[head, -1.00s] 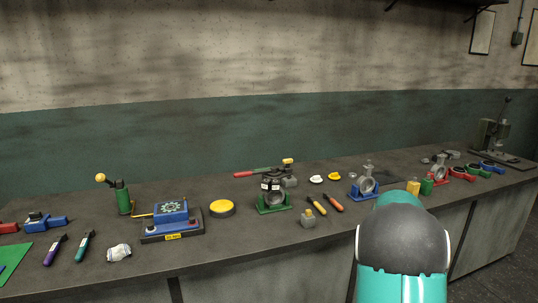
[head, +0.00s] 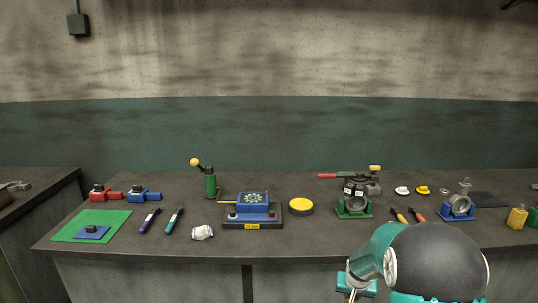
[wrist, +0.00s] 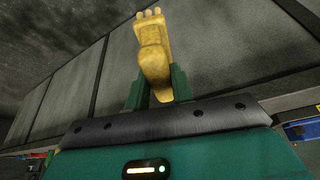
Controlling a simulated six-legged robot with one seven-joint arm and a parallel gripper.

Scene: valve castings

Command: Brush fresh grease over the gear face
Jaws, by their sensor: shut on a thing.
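My gripper (wrist: 157,84) is shut on a yellow tool (wrist: 152,50) in the wrist view. The tool has a rounded body and several short stubs at its far end; it looks like a brush, but I cannot be sure. In the head view my arm is at the lower right, and the gripper's fingertips are not visible.
A green pump with a yellow knob (head: 210,184) stands behind and left of the gear block. A crumpled white rag (head: 202,232) lies at front left. A green-based valve casting (head: 354,200) stands to the right. The bench front (head: 180,262) drops below.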

